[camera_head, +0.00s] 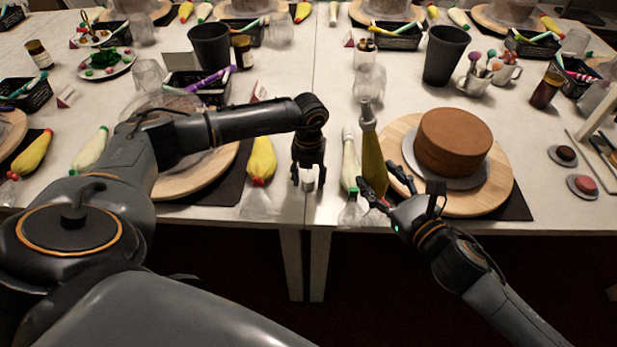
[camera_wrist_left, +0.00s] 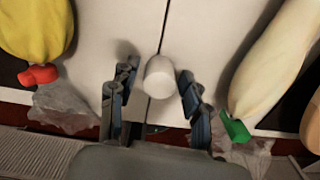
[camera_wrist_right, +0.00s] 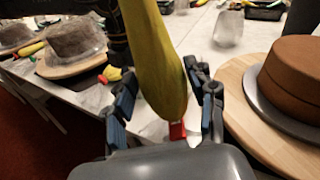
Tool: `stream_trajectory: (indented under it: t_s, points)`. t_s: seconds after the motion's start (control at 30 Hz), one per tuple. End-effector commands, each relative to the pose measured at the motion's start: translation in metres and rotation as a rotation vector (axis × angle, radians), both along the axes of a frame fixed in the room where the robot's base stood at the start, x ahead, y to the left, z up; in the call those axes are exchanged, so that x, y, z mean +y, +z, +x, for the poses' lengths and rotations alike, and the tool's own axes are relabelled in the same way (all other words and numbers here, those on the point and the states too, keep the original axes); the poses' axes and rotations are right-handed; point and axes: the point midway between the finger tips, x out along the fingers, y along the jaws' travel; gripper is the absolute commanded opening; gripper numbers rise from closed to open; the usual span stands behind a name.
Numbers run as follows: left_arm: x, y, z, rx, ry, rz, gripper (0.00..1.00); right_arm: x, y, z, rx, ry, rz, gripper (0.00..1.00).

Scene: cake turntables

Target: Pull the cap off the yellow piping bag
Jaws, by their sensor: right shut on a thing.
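A yellow piping bag (camera_head: 372,160) stands upright, tip down, with my right gripper (camera_head: 386,185) around its lower part. In the right wrist view the bag (camera_wrist_right: 160,70) fills the space between the fingers of the gripper (camera_wrist_right: 163,98). Its red cap (camera_wrist_right: 178,131) shows at the lower end, close to the right finger. My left gripper (camera_head: 308,176) points down near the table's front edge, left of the bag. In the left wrist view its fingers (camera_wrist_left: 158,85) are apart, with a small white cylinder (camera_wrist_left: 160,77) between them and gaps beside it.
Another yellow bag with a red cap (camera_head: 261,160) lies left of my left gripper. A pale bag with a green cap (camera_head: 349,160) lies between my grippers. A brown cake (camera_head: 453,141) on a wooden turntable (camera_head: 500,187) stands right of the held bag.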

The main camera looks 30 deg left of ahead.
Motion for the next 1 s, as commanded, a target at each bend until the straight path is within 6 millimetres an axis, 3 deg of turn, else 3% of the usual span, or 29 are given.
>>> stream_trajectory:
  t_s: [0.37, 1.0]
  points:
    - [0.0, 0.003, 0.0, 0.0, 0.0, 0.0, 0.55, 0.0, 0.004, 0.0, -0.002, 0.001, 0.002, 0.46]
    - [0.0, 0.053, 0.0, -0.001, 0.0, 0.0, 0.55, 0.0, 0.042, 0.0, -0.002, 0.001, 0.002, 0.46]
